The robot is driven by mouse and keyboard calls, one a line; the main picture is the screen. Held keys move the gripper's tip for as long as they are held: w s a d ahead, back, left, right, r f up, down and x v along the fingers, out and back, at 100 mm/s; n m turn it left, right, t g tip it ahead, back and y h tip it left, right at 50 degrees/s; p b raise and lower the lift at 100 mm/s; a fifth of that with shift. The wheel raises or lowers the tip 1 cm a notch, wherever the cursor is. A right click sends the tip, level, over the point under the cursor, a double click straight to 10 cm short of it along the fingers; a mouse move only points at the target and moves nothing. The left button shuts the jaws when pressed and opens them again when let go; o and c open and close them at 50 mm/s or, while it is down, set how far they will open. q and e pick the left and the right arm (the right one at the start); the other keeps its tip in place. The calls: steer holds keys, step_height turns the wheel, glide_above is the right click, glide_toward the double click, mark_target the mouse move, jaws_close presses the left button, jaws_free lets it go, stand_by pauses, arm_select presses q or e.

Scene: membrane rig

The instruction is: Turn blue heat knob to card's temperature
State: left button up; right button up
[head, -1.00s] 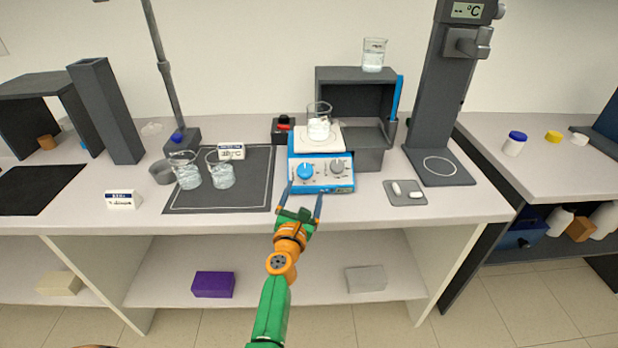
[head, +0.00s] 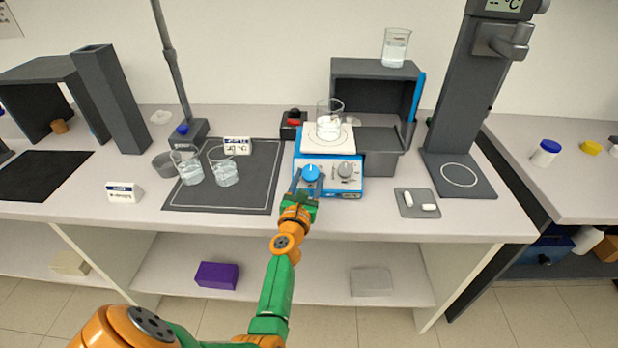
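The blue heat knob (head: 311,173) is on the left of the front panel of a blue and white hotplate (head: 330,158). A grey knob (head: 346,170) is to its right. My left gripper (head: 308,178) is at the panel, with one finger on each side of the blue knob. I cannot tell whether the fingers touch it. A temperature card (head: 237,146) with "°C" stands at the back of the dark mat; its number is too small to read. A beaker with white contents (head: 329,122) stands on the hotplate's top. My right gripper is not in view.
Two glass beakers (head: 226,172) stand on the dark mat (head: 250,190) to the left. A grey tray (head: 417,203) with white stir bars lies right of the hotplate. A red-topped switch box (head: 292,124) is behind left.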

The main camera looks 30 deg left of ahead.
arm_select(q)
steer(key=c, duration=0.5)
steer(key=shift+a+r+m+t+h+p, duration=0.15)
steer(key=shift+m+h+p, duration=0.25)
steer(key=shift+m+h, duration=0.2)
steer(key=shift+a+r+m+t+h+p, duration=0.15)
steer(key=shift+m+h+p, duration=0.2)
steer(key=shift+m+h, duration=0.2)
steer(key=shift+f+m+h+p, duration=0.1)
steer(key=shift+m+h+p, duration=0.2)
steer(key=shift+m+h, duration=0.7)
steer(key=m+h, duration=0.2)
steer(key=m, duration=0.1)
steer(key=shift+a+h, duration=0.25)
steer(key=shift+a+m+g+h+b, duration=0.15)
steer(key=shift+m+g+h+b, duration=0.55)
steer(key=shift+m+h, duration=1.1)
steer(key=shift+m+g, duration=0.3)
steer(key=shift+m, duration=0.05)
steer(key=shift+f, duration=0.1)
steer(key=o, duration=1.2)
steer(key=shift+o, duration=0.8)
steer(key=shift+w, duration=0.25)
